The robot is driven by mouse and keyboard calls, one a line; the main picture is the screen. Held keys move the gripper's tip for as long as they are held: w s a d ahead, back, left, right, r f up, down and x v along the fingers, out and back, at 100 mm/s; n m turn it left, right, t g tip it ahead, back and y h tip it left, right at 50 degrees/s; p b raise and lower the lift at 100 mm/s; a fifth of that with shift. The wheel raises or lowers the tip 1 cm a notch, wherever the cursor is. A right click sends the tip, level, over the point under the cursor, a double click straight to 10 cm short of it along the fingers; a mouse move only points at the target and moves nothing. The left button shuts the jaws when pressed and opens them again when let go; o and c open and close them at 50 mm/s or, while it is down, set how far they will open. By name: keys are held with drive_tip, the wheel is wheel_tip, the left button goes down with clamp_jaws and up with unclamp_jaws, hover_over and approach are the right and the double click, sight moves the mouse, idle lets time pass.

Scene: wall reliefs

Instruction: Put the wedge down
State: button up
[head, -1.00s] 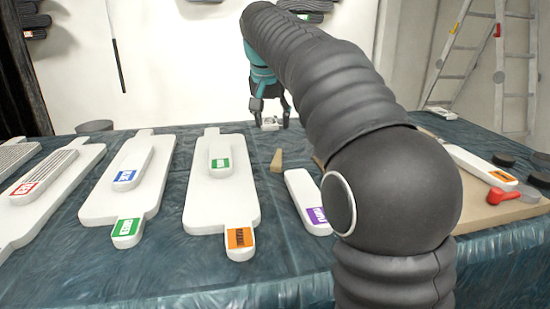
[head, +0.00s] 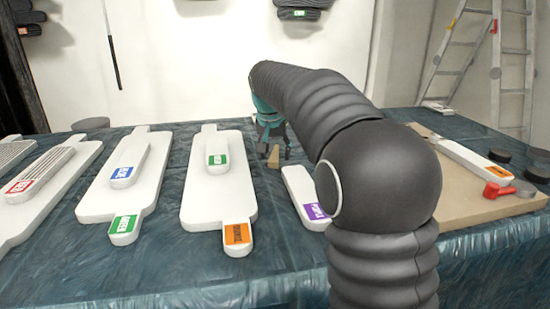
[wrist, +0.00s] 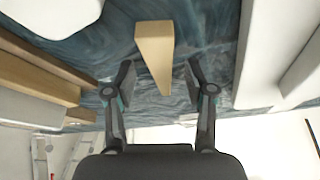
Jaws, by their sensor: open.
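The wedge (head: 274,160) is a small tan wooden block, standing on the blue cloth of the table between the white board with the orange label and the white piece with the purple label. In the wrist view the wedge (wrist: 154,45) shows at the top middle, with its narrow end pointing down the picture. My gripper (head: 275,154) is open at the wedge. In the wrist view the fingers of my gripper (wrist: 159,73) lie to either side of the wedge's narrow part, with gaps on both sides.
A white board (head: 205,210) with an orange-labelled tab lies left of the wedge. A white piece with a purple label (head: 302,186) lies to the right. A tan panel (head: 470,204) holds a red-handled tool (head: 500,190) farther right. Other white boards lie at the left.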

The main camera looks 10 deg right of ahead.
drive_tip(key=shift+w+f, duration=0.1)
drive_tip(key=shift+f, duration=0.1)
clamp_jaws()
idle(0.3)
drive_tip(key=shift+r, duration=0.6)
drive_tip(key=r, duration=0.1)
drive_tip(key=d+r, duration=0.1)
drive_tip(key=r, duration=0.1)
drive_tip(key=shift+r, duration=0.25)
drive_tip(key=s+d+r, duration=0.2)
drive_tip(key=d+r, duration=0.4)
drive_tip(key=d, duration=0.4)
drive_tip(key=shift+s+d+r, duration=0.15)
drive_tip(key=shift+s+d, duration=0.05)
drive_tip(key=shift+d, duration=0.05)
